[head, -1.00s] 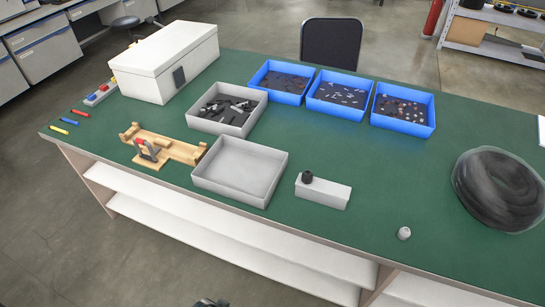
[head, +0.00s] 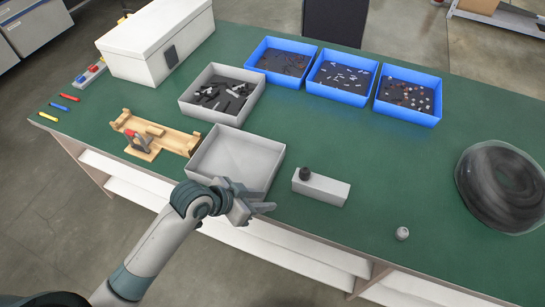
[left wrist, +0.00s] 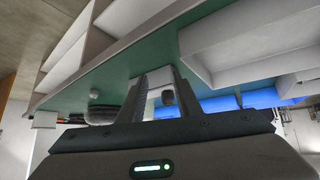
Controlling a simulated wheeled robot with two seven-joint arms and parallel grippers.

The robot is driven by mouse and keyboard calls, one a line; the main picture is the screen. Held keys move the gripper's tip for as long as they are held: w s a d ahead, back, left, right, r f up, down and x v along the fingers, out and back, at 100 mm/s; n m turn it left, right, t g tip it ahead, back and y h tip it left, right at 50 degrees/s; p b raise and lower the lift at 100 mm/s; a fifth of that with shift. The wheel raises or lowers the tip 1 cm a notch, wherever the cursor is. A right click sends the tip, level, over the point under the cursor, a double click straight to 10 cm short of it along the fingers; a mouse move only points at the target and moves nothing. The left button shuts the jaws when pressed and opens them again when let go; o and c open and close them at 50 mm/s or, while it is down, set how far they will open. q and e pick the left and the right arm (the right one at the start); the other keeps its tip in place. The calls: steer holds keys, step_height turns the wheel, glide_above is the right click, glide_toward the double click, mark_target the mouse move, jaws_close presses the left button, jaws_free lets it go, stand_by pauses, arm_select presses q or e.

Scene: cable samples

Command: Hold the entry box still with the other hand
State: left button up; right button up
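The entry box appears to be the small white block (head: 328,190) with a black round fitting (head: 305,173) on its left end, on the green table near the front edge. My left gripper (head: 262,199) is open and empty, left of the block and apart from it, by the front of the empty grey tray. In the left wrist view the white block (left wrist: 154,96) and its dark fitting (left wrist: 168,98) show between the two spread fingers, some way beyond them. My right gripper is not in view.
The empty grey tray (head: 277,164) stands behind my left gripper. A filled grey tray (head: 232,120), three blue bins (head: 340,94), a wooden fixture (head: 176,140), a small white cap (head: 402,233) and a black coil (head: 500,188) surround clear green table (head: 390,165).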

arm_select(q)
steer(key=w+d+r+m+h, duration=0.2)
steer(key=w+d+r+m, duration=0.1)
steer(key=w+r, duration=0.4)
steer(key=shift+g, duration=0.4)
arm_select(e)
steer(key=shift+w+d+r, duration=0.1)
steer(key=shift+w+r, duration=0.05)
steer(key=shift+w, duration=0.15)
arm_select(q)
steer(key=shift+r, duration=0.1)
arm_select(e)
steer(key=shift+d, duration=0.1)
